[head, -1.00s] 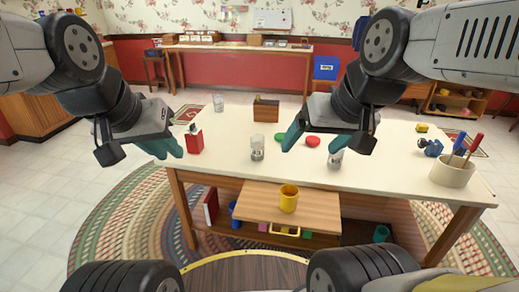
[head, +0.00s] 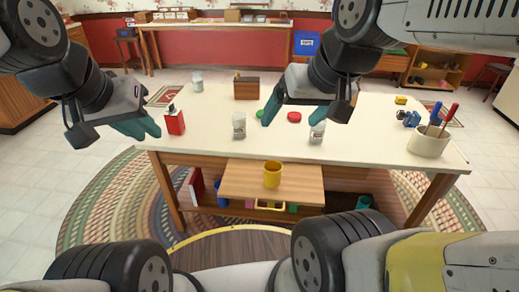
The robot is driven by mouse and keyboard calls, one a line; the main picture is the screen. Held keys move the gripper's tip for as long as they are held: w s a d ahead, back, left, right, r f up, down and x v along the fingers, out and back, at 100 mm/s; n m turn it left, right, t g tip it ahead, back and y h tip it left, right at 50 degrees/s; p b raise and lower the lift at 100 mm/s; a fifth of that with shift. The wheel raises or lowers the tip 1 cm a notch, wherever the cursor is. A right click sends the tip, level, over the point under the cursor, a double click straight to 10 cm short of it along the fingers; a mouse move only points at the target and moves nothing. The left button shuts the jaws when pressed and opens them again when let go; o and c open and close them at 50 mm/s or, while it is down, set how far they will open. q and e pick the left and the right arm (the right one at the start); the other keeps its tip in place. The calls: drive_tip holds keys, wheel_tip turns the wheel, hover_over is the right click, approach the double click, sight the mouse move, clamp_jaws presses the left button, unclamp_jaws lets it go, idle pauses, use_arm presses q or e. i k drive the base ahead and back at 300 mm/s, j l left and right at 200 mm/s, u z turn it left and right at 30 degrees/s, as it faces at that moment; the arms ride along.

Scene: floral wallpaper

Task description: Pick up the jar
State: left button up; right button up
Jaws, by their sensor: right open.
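Several clear glass jars stand on the white tabletop (head: 375,135). One jar (head: 239,126) is near the middle, another jar (head: 317,132) is to its right, and a third jar (head: 197,82) is at the back left. My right gripper (head: 293,118) is open and empty, its teal fingers apart, between the middle and right jars in the picture. Its right finger is close to the top of the right jar; I cannot tell whether they touch. My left gripper (head: 152,135) is at the table's left edge, left of the red container. Its finger gap is unclear.
A red container (head: 175,123), a wooden box (head: 246,88), a green disc (head: 261,114) and a red disc (head: 294,117) are on the table. A pot of tools (head: 428,142) stands at the right.

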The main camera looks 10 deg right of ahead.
sight(239, 126)
drive_tip(key=i+j+z, duration=0.2)
drive_tip(key=z, duration=0.15)
drive_tip(key=i+j+z, duration=0.2)
drive_tip(key=z, duration=0.15)
drive_tip(key=i+j+z, duration=0.1)
drive_tip(key=j+z, duration=0.25)
drive_tip(key=j, duration=0.05)
